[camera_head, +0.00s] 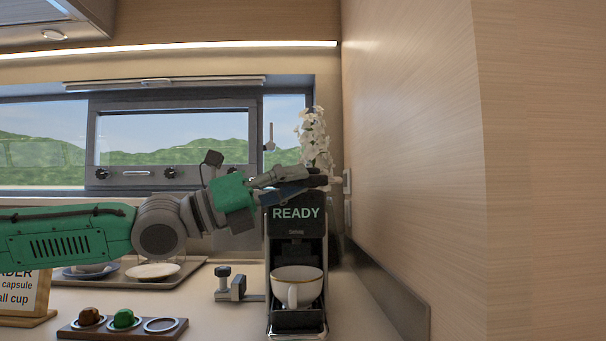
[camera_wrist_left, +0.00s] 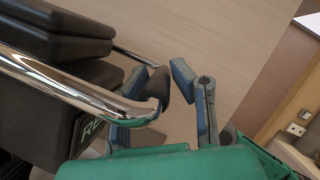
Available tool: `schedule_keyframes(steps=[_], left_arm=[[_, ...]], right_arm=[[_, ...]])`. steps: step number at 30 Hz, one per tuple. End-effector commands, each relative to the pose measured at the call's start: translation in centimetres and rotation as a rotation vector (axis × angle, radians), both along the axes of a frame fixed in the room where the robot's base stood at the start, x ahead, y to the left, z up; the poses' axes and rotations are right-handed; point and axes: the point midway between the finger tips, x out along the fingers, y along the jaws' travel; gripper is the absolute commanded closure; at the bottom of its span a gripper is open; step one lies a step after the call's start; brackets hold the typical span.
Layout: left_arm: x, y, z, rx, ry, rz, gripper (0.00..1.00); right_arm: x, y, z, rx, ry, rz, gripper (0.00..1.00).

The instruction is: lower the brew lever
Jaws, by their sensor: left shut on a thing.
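The black coffee machine (camera_head: 283,248) stands right of centre in the head view, with "READY" on its front. My left gripper (camera_head: 322,181) reaches across its top from the left. In the left wrist view, the brew lever (camera_wrist_left: 62,78) is a bent chrome bar beside the dark machine head (camera_wrist_left: 55,42). It ends in a dark grip (camera_wrist_left: 158,86). The blue-grey fingers of my left gripper (camera_wrist_left: 163,78) are shut on that grip. In the head view, the gripper hides most of the lever, so its angle is unclear. My right gripper is not in view.
A white cup (camera_head: 298,286) stands on the machine's drip tray (camera_head: 298,333). A capsule holder (camera_head: 178,330) and a tray with plates (camera_head: 190,272) lie to the left. The wood wall (camera_head: 412,130) is close on the right. White flowers (camera_head: 315,140) stand behind the machine.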

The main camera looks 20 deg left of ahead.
Motion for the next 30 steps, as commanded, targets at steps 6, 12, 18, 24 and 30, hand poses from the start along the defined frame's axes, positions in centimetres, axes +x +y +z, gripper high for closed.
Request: schedule_keyframes(steps=[6,12,18,24,30], left_arm=[[0.2,0.7,-0.4,0.003,-0.031,0.011,1.00],[0.3,0.7,-0.5,0.005,-0.031,0.011,1.00],[0.3,0.7,-0.6,0.005,-0.028,0.011,0.73],[0.3,0.3,-0.6,0.009,-0.026,0.007,0.60],[0.4,-0.4,-0.5,0.018,-0.025,0.005,0.60]], right_arm=[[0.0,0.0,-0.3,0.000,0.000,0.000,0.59],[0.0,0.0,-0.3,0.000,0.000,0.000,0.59],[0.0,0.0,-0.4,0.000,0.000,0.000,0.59],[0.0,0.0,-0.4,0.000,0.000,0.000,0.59],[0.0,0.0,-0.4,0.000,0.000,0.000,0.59]])
